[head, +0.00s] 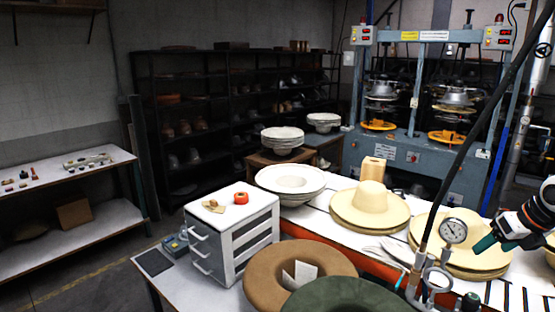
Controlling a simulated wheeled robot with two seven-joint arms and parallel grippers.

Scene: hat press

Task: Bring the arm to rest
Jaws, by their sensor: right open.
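My right gripper (490,240) comes in from the right edge, dark and white with an orange ring and a teal fingertip. It is open, and I see nothing between its fingers. It shows above the cream hats at the right, near the round pressure gauge (453,230); I cannot tell its exact height over them. The rest of my right arm is mostly cut off by the picture edge. My left gripper is not in view.
Cream hats (369,205) lie on the white table. A brown hat (270,272) and a green hat (345,297) lie in front. A white drawer unit (234,240) stands left of them. The blue hat press (435,145) stands behind. A black hose rises beside the gauge.

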